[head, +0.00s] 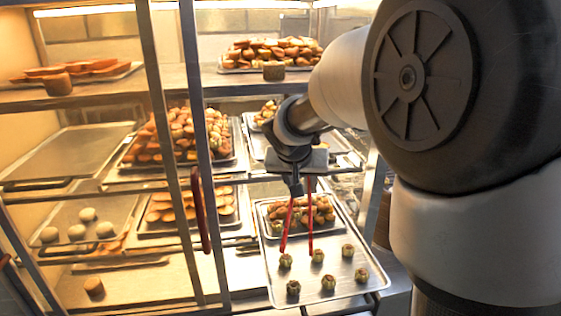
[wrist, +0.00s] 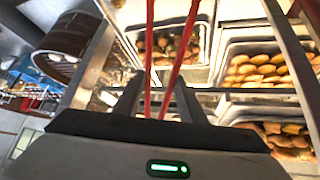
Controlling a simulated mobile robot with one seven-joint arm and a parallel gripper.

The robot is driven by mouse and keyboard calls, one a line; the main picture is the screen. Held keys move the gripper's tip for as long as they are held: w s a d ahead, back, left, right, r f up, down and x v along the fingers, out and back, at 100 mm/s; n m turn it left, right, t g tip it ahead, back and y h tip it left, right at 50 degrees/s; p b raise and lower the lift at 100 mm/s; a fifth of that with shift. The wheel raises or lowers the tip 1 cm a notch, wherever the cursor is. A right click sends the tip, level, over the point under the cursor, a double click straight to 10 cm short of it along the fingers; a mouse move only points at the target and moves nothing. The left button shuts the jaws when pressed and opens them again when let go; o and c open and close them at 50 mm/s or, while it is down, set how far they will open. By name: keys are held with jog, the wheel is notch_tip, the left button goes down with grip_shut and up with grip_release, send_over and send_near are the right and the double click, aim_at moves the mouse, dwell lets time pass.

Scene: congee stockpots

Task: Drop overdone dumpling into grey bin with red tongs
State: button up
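My gripper (head: 295,183) is shut on red tongs (head: 310,215), which hang down from it over the front tray. The tongs also show between the fingers in the wrist view (wrist: 178,60). Their two arms are spread apart with nothing between them. The tips show close to the back row of dumplings; I cannot tell whether they touch. Several small round dumplings stand in two rows on the metal tray (head: 262,258). The front-left dumpling (head: 293,287) looks darker than the others, but I cannot be sure it is the overdone one. No grey bin is visible.
A smaller tray of browned pieces (head: 300,212) sits behind the dumplings. Metal shelves to the left hold trays of bread (head: 180,135) and pale buns (head: 88,214). Upright posts (head: 205,150) stand left of my gripper. My arm covers the right side.

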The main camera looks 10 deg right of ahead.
jog(key=a+n+p, duration=0.1)
jog(key=p, duration=0.1)
jog(key=a+n+y+p, duration=0.1)
jog(key=p, duration=0.2)
jog(key=shift+s+f, duration=0.1)
jog(key=shift+f, duration=0.1)
jog(key=shift+s+a+f+n+y+p, duration=0.2)
jog(key=shift+a+f+n+y+p, duration=0.2)
jog(key=shift+a+f+y+p, duration=0.15)
jog(key=shift+f, duration=0.1)
notch_tip(320, 180, down, 7)
jog(key=b, duration=0.6)
jog(key=shift+f, duration=0.15)
notch_tip(320, 180, down, 3)
jog(key=b, duration=0.3)
jog(key=shift+r, duration=0.2)
